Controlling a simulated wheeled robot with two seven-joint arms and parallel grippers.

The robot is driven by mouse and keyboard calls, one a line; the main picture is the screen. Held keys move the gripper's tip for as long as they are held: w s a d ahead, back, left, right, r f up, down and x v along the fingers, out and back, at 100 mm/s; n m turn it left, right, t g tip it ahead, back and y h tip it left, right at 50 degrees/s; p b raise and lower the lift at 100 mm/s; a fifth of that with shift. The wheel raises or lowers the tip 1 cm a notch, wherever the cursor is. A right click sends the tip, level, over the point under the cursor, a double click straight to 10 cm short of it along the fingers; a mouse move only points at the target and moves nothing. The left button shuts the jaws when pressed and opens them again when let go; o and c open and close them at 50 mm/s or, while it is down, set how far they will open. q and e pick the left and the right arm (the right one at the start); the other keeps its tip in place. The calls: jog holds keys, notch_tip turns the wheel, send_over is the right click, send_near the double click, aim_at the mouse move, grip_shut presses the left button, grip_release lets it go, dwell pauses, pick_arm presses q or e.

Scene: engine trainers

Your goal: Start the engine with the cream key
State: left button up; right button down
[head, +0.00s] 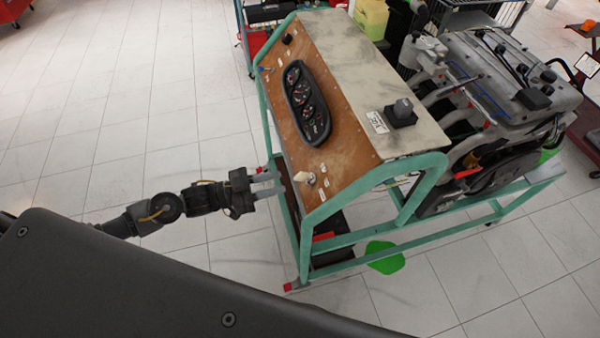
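The engine trainer has a teal frame (263,100) with a sloping brown panel (333,150). A small cream key (300,176) shows near the panel's lower left edge, beside a round metal switch (311,179). I cannot tell whether the key sits in the switch. My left gripper (281,183) comes in from the left, its two grey fingers apart and pointing at the key. It looks open and empty, a short gap short of the key. The engine (500,75) is mounted behind the panel. My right gripper is not in view.
A dark gauge cluster (307,103) sits higher on the panel. A black lever box (401,112) stands on the trainer's top. A green patch (385,257) lies on the floor by the frame. The tiled floor at left is clear.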

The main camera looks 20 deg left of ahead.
aim_at(295, 177)
pick_arm(q)
jog(key=p+x, duration=0.1)
jog(key=x, duration=0.5)
jog(key=shift+w+d+r+p, duration=0.1)
jog(key=shift+r+p, duration=0.05)
jog(key=shift+p, duration=0.15)
jog(key=shift+x, duration=0.75)
grip_shut()
